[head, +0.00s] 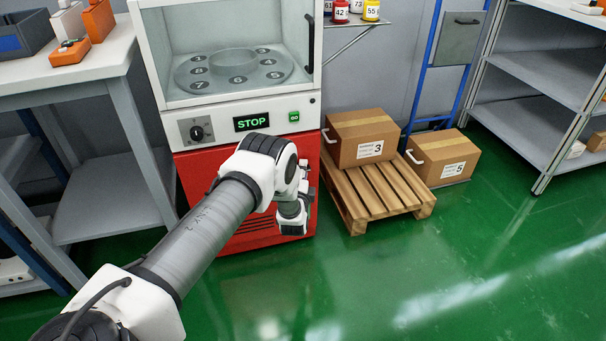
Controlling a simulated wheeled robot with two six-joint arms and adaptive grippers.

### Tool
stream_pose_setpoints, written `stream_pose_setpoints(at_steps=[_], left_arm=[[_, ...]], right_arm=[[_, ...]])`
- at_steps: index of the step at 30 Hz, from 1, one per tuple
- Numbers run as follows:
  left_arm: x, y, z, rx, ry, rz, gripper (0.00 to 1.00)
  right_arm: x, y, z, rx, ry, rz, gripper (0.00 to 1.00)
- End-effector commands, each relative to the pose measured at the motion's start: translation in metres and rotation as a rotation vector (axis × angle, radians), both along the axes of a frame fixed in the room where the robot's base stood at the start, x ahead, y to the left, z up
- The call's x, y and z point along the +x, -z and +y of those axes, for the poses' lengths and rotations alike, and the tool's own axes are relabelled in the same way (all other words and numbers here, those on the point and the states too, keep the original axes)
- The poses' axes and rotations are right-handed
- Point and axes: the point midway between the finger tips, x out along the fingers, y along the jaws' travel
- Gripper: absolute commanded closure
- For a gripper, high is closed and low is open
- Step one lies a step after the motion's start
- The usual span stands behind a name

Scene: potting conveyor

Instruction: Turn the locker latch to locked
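I cannot make out a locker latch for certain. A grey panel or box with a dark bar handle (461,36) hangs on the blue frame at the upper right, and I cannot tell whether it is the locker. My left arm reaches in from the lower left, and its wrist and gripper end (293,212) are in front of the red base of the white machine. Nothing held is visible. My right gripper is out of view.
The machine (240,123) has a dark knob (197,133), a STOP display (251,122) and a green GO button (294,116). A wooden pallet (381,191) bears carton 3 (361,139); carton 5 (444,158) is beside it. Grey shelves (535,70) stand right. Green floor is clear at lower right.

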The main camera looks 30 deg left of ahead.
Motion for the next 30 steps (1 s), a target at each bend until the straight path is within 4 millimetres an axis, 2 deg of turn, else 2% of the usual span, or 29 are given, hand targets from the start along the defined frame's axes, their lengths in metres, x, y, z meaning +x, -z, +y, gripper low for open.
stream_pose_setpoints(at_steps=[2,3,5,6,20,30], left_arm=[[0.000,0.000,0.000,0.000,0.000,0.000,0.60],[0.000,0.000,0.000,0.000,0.000,0.000,0.75],[0.000,0.000,0.000,0.000,0.000,0.000,0.96],[0.000,0.000,0.000,0.000,0.000,0.000,1.00],[-0.001,0.002,0.000,-0.040,0.000,-0.045,1.00],[0.000,0.005,-0.001,-0.190,0.000,-0.222,1.00]], right_arm=[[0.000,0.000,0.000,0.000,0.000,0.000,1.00],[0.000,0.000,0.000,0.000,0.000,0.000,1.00],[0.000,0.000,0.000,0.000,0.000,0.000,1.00],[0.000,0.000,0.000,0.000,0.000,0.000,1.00],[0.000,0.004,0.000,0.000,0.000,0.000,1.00],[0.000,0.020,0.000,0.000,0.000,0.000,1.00]])
